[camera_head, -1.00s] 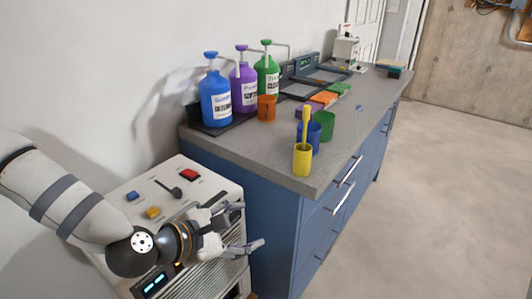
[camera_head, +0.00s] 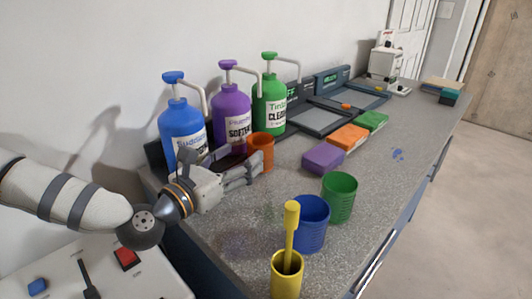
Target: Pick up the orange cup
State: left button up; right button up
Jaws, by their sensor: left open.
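The orange cup (camera_head: 262,151) stands upright on the grey counter, in front of the purple and green pump bottles. My left gripper (camera_head: 250,168) is over the counter's near left part, just left of and in front of the cup. Its fingers are open and point right, close to the cup; whether they touch it I cannot tell. Part of the cup's left side is hidden behind the gripper. My right gripper is not in view.
Blue (camera_head: 183,128), purple (camera_head: 232,112) and green (camera_head: 270,100) pump bottles stand behind. A purple block (camera_head: 323,158), green cup (camera_head: 340,197), blue cup (camera_head: 309,226) and yellow cup (camera_head: 286,276) holding a yellow stick stand to the right and nearer. Bare counter lies between.

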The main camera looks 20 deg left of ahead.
aim_at(252, 150)
pick_arm(q)
jog(key=w, duration=0.2)
jog(key=w+d+f, duration=0.1)
jog(key=w, duration=0.4)
jog(key=shift+w+d+f, duration=0.15)
jog(key=shift+w+f, duration=0.05)
jog(key=shift+w, duration=0.15)
jog(key=shift+r, duration=0.1)
jog(key=c, duration=1.1)
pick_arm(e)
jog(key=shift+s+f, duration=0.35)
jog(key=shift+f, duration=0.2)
pick_arm(q)
jog(key=shift+r, duration=0.45)
jog(key=r, duration=0.3)
jog(key=shift+s+d+r, duration=0.1)
jog(key=shift+s+d, duration=0.05)
jog(key=shift+d, duration=0.05)
jog(key=s+d+r+p, duration=0.1)
jog(key=s+d+r, duration=0.7)
jog(key=d, duration=0.2)
jog(key=shift+s+d+r+p, duration=0.15)
jog(key=shift+d+r+p, duration=0.1)
jog(key=shift+r+p, duration=0.15)
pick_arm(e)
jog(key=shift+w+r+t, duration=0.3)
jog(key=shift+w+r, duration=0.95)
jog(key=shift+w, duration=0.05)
